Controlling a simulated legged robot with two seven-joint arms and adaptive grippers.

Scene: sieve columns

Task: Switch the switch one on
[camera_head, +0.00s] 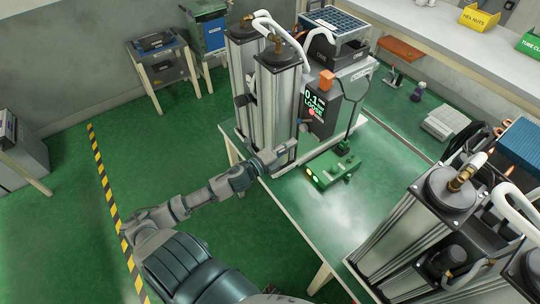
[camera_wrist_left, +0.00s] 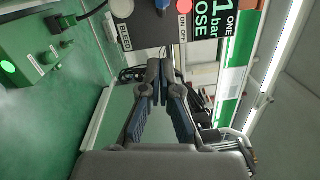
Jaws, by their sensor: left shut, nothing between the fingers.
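A dark control panel (camera_head: 315,103) with a lit readout stands on the front of the left column unit. In the left wrist view the panel is labelled ONE (camera_wrist_left: 232,22), and a round red lit switch (camera_wrist_left: 184,5) sits at the top edge above an ON OFF label. My left gripper (camera_head: 290,150) is in front of and below the panel in the head view. In the wrist view its fingertips (camera_wrist_left: 160,68) are together and empty, pointing at the panel's lower area, apart from the red switch. My right gripper does not show.
A green box (camera_head: 333,168) with a lit green lamp (camera_wrist_left: 8,67) sits on the bench beside the gripper. A blue handle (camera_wrist_left: 163,6) marked BLEED is left of the red switch. Tall metal columns (camera_head: 278,95) rise behind the gripper. The green benchtop (camera_head: 335,218) in front is clear.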

